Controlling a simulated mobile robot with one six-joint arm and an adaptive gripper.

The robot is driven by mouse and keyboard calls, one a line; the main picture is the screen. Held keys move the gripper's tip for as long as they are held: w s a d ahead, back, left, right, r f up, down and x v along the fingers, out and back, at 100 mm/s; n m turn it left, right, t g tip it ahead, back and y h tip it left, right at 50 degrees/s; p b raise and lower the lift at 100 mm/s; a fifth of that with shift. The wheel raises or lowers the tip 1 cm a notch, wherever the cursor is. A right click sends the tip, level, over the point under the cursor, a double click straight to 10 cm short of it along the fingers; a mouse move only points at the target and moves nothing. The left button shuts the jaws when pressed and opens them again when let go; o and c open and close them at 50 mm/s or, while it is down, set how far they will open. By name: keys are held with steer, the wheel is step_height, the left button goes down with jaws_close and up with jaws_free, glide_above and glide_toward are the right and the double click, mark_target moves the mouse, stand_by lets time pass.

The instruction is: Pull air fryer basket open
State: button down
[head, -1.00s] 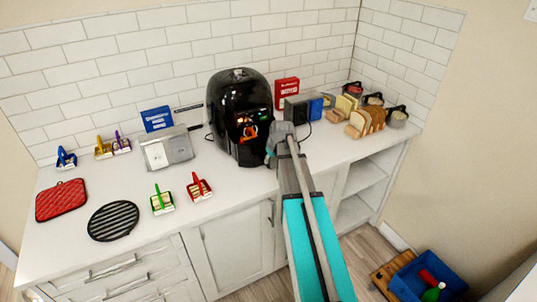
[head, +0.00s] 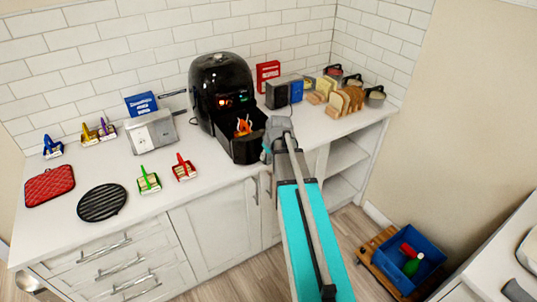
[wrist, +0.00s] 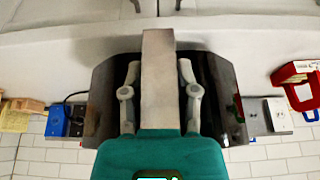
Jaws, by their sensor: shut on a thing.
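The black air fryer (head: 222,85) stands upright at the back of the counter, with lit red marks on its front. Its basket (head: 246,150) is drawn well out of the body, and an orange item (head: 243,127) shows at its open top. My gripper (head: 273,135) is at the right side of the basket's front, shut on the basket handle, which my gripper hides in the head view. In the wrist view, which looks upside down, my gripper's fingers (wrist: 158,75) flank a grey bar, with the dark fryer and basket (wrist: 105,85) behind.
A red scoop-like tool (head: 184,168) and a green one (head: 148,181) lie left of the basket. A grey toaster (head: 152,130) stands left of the fryer. Boxes, a bread rack (head: 345,102) and canisters are on the right. A blue crate (head: 410,262) is on the floor.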

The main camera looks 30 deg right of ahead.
steer(key=shift+c, duration=1.8)
jaws_free()
